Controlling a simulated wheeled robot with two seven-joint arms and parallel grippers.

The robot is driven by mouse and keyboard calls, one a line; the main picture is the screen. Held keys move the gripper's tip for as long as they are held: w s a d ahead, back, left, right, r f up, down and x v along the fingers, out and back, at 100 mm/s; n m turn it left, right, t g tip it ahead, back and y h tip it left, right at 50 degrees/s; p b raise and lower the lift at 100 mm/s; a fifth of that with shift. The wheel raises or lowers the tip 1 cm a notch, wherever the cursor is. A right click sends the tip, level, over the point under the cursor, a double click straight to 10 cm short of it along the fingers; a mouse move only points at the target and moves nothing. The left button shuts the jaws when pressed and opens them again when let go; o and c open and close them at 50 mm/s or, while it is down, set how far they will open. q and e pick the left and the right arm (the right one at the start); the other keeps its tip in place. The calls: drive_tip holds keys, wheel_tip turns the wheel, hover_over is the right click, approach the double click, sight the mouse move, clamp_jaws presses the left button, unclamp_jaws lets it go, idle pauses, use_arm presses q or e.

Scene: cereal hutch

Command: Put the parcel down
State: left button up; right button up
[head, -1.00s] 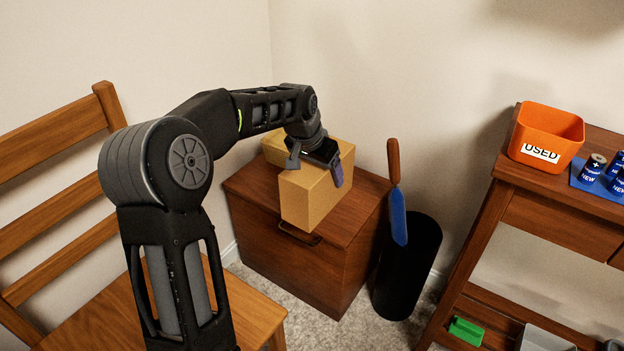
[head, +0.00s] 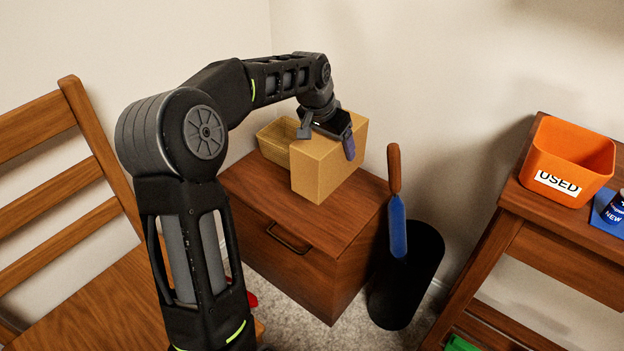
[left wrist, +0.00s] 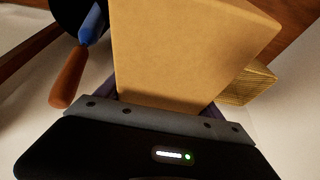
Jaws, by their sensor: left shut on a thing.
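The parcel (head: 321,172) is a plain tan box. My left gripper (head: 328,134) is shut on its upper part, with one finger on each side. The parcel is over the top of a brown wooden cabinet (head: 285,215) with a front handle. I cannot tell whether its underside touches that top. The parcel also fills the middle of the left wrist view (left wrist: 185,50), beyond the gripper's palm. My right gripper is not in view.
A yellowish basket (head: 272,140) stands on the cabinet, close behind the parcel. A blue trowel (head: 397,222) with a wooden handle stands at a black bin (head: 402,285) to the right. A wooden chair (head: 45,200) is left. An orange "USED" bin (head: 570,160) sits on a shelf unit.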

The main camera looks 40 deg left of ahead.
use_arm(q)
drive_tip(key=shift+f+b, duration=0.75)
drive_tip(key=shift+f, duration=1.5)
drive_tip(key=shift+f, duration=0.1)
drive_tip(key=shift+f+b, duration=1.05)
drive_tip(key=shift+f, duration=1.35)
drive_tip(key=shift+f, duration=0.1)
drive_tip(key=o, duration=2.1)
drive_tip(key=shift+f, duration=0.1)
